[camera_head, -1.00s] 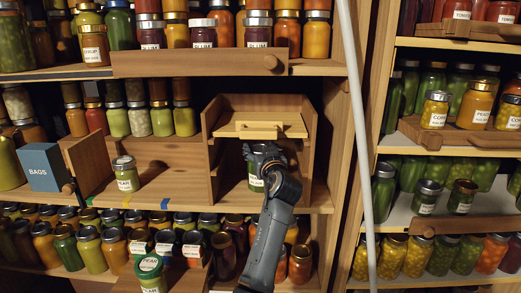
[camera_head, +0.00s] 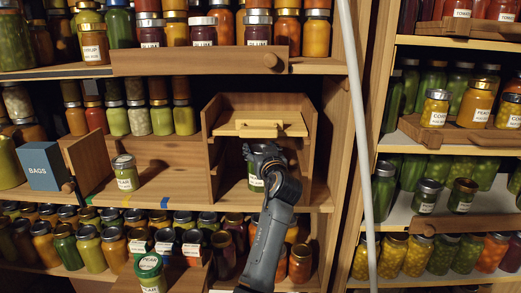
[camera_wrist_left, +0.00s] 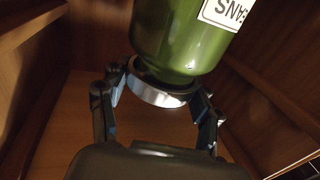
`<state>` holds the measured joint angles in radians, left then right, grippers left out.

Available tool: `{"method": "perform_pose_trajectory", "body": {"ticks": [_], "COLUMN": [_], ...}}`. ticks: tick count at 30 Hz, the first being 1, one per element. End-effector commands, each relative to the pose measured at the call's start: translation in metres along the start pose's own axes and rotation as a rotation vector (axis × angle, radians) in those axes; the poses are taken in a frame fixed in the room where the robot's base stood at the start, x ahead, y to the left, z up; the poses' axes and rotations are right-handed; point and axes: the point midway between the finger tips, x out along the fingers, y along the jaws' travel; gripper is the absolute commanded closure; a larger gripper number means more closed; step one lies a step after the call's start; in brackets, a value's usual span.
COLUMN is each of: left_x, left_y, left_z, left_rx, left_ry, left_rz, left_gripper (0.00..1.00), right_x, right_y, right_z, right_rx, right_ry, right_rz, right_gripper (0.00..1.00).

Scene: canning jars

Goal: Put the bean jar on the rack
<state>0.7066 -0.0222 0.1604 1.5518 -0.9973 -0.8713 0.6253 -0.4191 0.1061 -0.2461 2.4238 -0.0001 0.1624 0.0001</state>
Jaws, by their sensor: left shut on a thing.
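The bean jar (camera_wrist_left: 185,30) is green glass with a white label ending in "EANS" and a silver lid. In the left wrist view, my left gripper (camera_wrist_left: 158,98) has its fingers on both sides of the lid and is shut on it. In the head view, my left gripper (camera_head: 262,155) is inside a wooden cubby (camera_head: 212,150) on the middle shelf. The jar (camera_head: 256,184) shows partly below the fingers, with much of it hidden. I cannot tell whether its base touches the cubby floor. No separate rack is clearly identifiable. My right gripper is not in view.
A wooden board with a handle (camera_head: 262,125) spans the cubby above my gripper. A labelled green jar (camera_head: 125,172) stands left on the shelf, near a blue BAGS box (camera_head: 45,166). A pale pole (camera_head: 361,130) rises right of the cubby.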

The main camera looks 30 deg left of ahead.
Motion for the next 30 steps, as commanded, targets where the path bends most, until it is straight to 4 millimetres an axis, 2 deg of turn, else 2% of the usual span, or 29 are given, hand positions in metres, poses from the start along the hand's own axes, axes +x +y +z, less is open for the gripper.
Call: {"method": "perform_pose_trajectory", "body": {"ticks": [5, 6, 9, 21, 26, 30], "left_x": [0.0, 0.0, 0.0, -0.003, -0.023, -0.048], "left_y": [0.0, 0.0, 0.0, 0.0, 0.001, 0.001], "left_z": [-0.002, -0.003, -0.002, 0.003, 0.003, 0.002], "left_rx": [-0.002, -0.002, -0.001, 0.001, -0.002, -0.003], "left_ry": [0.007, 0.007, 0.006, -0.004, -0.003, -0.001], "left_rz": [0.001, 0.001, 0.0, 0.0, 0.002, 0.002], "left_gripper": [1.0, 0.33, 0.12, 0.1, 0.1, 0.1], "right_x": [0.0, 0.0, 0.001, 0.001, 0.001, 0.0], "right_y": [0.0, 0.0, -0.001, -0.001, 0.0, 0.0], "right_z": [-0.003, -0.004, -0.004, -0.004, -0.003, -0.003], "right_rx": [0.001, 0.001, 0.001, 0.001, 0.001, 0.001], "right_ry": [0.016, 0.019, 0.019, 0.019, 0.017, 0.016], "right_rz": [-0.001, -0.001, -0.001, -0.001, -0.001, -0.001], "right_gripper": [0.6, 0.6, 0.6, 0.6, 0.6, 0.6]}}
